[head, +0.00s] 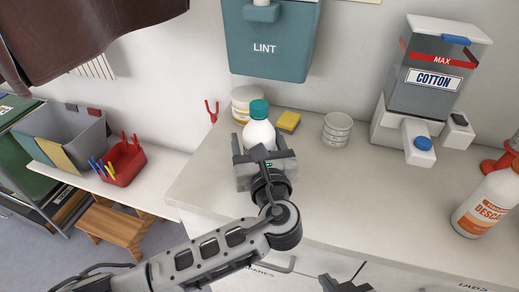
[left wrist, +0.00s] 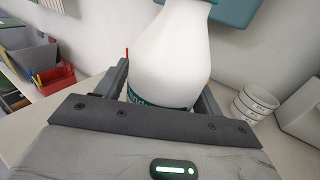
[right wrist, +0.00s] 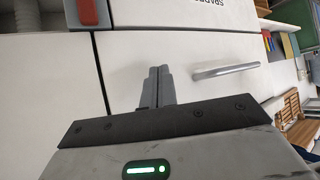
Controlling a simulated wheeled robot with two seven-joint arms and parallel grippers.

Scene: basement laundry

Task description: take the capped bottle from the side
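The white capped bottle (head: 259,134) with a teal cap stands upright on the counter near the wall. My left gripper (head: 260,146) is open, with one finger on each side of the bottle's body. A narrow gap seems to show beside the fingers; contact is not clear. My right gripper (right wrist: 155,88) is shut and empty in front of the white cabinet fronts, low at the bottom edge of the head view.
The teal lint bin (head: 268,42) hangs above. A cotton dispenser (head: 432,75) and descaler bottle (head: 485,205) stand right. The counter's front is clear.

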